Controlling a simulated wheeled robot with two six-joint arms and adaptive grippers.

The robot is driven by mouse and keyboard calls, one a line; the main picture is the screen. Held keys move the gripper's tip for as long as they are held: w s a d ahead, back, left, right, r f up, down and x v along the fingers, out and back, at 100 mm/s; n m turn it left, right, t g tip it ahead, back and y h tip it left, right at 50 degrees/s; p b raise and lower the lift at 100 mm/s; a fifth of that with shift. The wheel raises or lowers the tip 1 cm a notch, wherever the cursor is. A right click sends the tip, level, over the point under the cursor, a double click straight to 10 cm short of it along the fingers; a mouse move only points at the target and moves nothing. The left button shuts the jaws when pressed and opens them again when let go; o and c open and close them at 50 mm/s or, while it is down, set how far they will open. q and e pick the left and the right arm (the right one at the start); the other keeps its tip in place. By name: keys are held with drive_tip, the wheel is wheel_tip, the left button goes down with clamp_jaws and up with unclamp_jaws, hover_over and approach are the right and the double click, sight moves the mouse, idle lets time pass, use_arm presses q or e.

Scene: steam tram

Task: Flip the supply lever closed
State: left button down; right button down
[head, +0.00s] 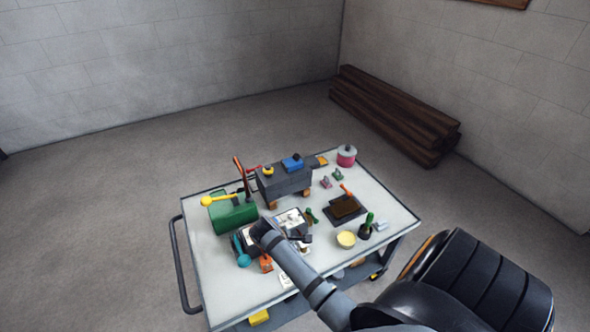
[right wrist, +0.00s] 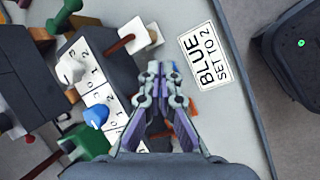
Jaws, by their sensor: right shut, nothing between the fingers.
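I cannot tell for certain which handle is the supply lever. A yellow-knobbed lever (head: 218,201) sticks out leftward by the green tank (head: 236,215) at the left of the trolley. A red-brown lever (head: 241,172) stands nearly upright behind it. My right gripper (right wrist: 160,72) is shut and empty, beside a panel with numbered white strips (right wrist: 97,88). In the head view my right arm hides part of the panel. My left gripper is not in view.
A card reading "BLUE SET TO 2" (right wrist: 207,58) lies to the right of the gripper. Timber (head: 390,112) lies behind.

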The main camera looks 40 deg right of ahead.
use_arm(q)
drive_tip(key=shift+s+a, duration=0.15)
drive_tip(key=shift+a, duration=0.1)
use_arm(e)
drive_tip(key=w+d+r+n+g+h, duration=0.2)
drive_tip(key=w+r+n+h, duration=0.1)
drive_tip(key=w+r+n, duration=0.3)
wheel_tip(320, 180, up, 2)
drive_tip(key=shift+w+r+n, duration=0.15)
drive_tip(key=shift+w+n, duration=0.15)
drive_tip(key=shift+w, duration=0.9)
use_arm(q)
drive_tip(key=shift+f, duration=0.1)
